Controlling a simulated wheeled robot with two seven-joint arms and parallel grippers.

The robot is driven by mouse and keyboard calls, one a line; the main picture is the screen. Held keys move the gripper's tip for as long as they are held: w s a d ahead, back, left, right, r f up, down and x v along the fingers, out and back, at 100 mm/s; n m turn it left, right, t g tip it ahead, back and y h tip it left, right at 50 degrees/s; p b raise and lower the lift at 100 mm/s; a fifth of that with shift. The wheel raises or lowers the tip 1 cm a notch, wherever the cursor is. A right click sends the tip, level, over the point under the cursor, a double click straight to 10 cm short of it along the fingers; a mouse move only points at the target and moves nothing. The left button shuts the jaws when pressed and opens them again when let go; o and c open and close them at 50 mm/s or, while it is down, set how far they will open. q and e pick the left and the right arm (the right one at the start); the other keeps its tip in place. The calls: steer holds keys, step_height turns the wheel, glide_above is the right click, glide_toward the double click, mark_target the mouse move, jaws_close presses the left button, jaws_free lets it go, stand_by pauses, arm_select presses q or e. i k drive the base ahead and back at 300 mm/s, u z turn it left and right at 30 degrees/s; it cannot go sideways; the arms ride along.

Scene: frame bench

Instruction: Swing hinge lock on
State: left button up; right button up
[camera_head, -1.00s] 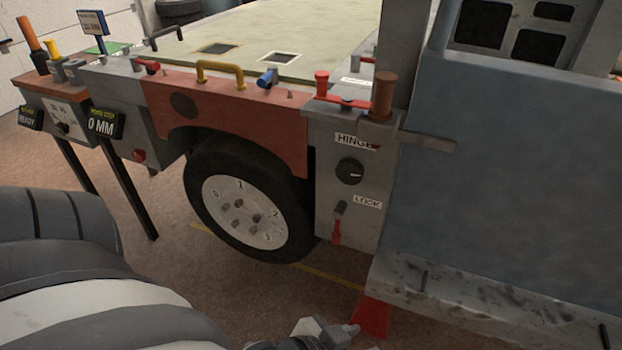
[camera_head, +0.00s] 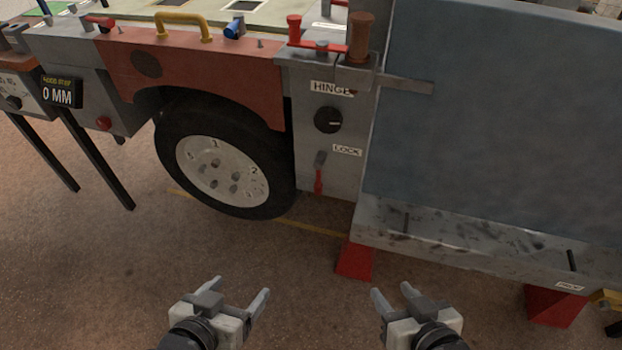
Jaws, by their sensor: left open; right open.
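The hinge lock is a small lever with a grey top and red lower end (camera_head: 319,172), beside the LOCK label (camera_head: 347,151) on the grey hinge panel (camera_head: 309,150). The red end hangs downward. A black round knob (camera_head: 328,120) sits above it, under the HINGE label (camera_head: 331,88). My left gripper (camera_head: 247,296) is open and empty, low in the picture, below and left of the lever. My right gripper (camera_head: 391,294) is open and empty, below and right of the lever. Both are apart from the panel.
A wheel (camera_head: 222,170) stands left of the panel under a red fender (camera_head: 190,72). A large blue-grey door panel (camera_head: 500,120) is at right, above a ledge (camera_head: 480,242) on red supports (camera_head: 355,261). A red handle (camera_head: 294,30) tops the hinge panel. The floor in front is clear.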

mark_target(321, 156)
steer(key=z, duration=1.05)
steer(key=k, duration=0.9)
steer(key=u, duration=1.1)
steer(key=i, duration=1)
